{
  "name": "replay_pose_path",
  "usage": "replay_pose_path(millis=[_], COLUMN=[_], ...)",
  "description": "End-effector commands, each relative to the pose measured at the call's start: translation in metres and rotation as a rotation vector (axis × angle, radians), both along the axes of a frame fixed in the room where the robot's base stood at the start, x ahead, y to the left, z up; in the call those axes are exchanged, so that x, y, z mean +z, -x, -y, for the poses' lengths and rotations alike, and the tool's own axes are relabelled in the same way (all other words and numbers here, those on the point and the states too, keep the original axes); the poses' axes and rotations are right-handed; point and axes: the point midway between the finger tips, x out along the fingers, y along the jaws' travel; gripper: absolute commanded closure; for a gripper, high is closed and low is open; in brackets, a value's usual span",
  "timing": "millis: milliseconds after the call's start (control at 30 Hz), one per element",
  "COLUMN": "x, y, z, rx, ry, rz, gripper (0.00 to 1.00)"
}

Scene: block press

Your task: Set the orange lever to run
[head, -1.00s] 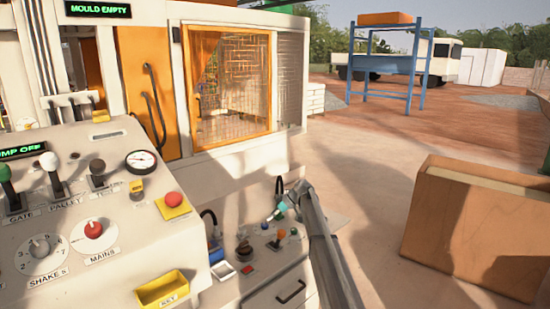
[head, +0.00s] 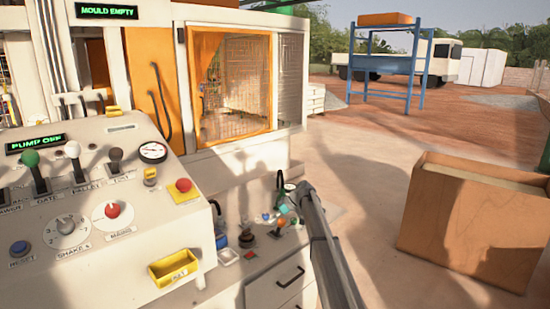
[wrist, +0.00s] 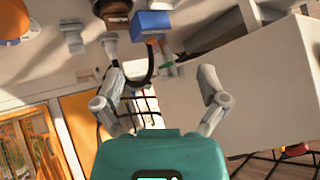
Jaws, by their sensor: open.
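A small orange knob (head: 281,223), likely the orange lever's, stands on the low side panel among other small controls in the head view. Its lettering and setting are too small to read. My gripper (head: 282,208) is close above these controls, its teal part showing, and it partly covers them. In the wrist view my gripper (wrist: 141,57) is open, fingers apart and nothing held. A brown knob (wrist: 115,12), a blue block (wrist: 152,25) and a small green piece (wrist: 166,65) lie beyond the fingers. An orange rounded shape (wrist: 30,8) is cut by the top left edge; I cannot tell if it is the lever.
The large sloping console at left carries several levers, a red MAINS knob (head: 112,210) and a yellow KEY tray (head: 173,268). Its displays read PUMP OFF (head: 36,143) and MOULD EMPTY (head: 108,11). A wooden box (head: 455,215) stands at right; open floor lies between.

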Motion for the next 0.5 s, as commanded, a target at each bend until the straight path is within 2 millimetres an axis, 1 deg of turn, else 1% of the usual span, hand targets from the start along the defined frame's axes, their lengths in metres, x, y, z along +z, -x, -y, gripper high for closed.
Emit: replay_pose_path(millis=[33,267,467,500], x=[-0.003,-0.015,-0.03,-0.035], y=[0.007,0.036,0.077,0.088], z=[0.002,0.013,0.027,0.03], rx=[-0.008,-0.056,-0.125,-0.143], ry=[0.008,0.05,0.111,0.126], rz=[-0.008,-0.052,-0.11,-0.125], gripper=[0.08,0.08,0.08,0.08])
